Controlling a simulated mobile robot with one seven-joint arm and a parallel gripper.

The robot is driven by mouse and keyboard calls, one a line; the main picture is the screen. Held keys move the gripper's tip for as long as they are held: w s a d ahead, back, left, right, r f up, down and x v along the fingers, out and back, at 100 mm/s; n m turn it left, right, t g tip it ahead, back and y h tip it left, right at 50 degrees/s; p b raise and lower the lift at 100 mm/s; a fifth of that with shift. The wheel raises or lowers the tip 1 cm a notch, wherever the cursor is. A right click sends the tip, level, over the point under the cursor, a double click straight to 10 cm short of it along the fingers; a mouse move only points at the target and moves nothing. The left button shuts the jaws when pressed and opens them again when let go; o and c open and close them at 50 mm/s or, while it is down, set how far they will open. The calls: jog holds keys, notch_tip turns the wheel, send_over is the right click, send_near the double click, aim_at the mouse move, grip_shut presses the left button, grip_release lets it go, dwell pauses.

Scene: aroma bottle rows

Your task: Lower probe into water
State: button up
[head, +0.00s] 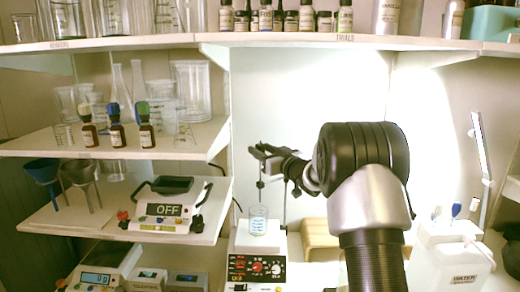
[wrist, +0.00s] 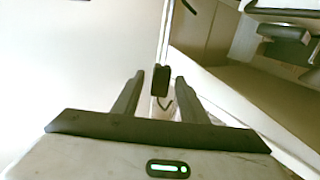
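A glass beaker (head: 258,220) with blue markings stands on a white hot plate (head: 242,268) with red and black controls. A thin dark probe (head: 260,186) hangs upright above the beaker; whether its tip is inside the rim is too small to tell. A dark stand pole (head: 284,205) rises beside it. My gripper (head: 268,158) is at the height of the probe's holder, above the hot plate. In the wrist view my gripper (wrist: 157,84) has its two fingers apart, with a small black block (wrist: 161,80) on a thin rod between them. Gaps show on both sides of the block.
A tan block (head: 320,238) stands right of the hot plate. A white water container (head: 452,260) is at the right. An upper shelf (head: 340,40) with bottles runs overhead.

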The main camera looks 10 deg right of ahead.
aim_at(260, 182)
jog(key=shift+w+a, duration=0.3)
jog(key=shift+w, duration=0.35)
grip_shut()
notch_tip(260, 182, down, 10)
jog(key=b, duration=0.6)
jog(key=shift+c, duration=0.5)
grip_release()
jog(key=shift+f, duration=0.15)
jog(key=shift+o, duration=0.5)
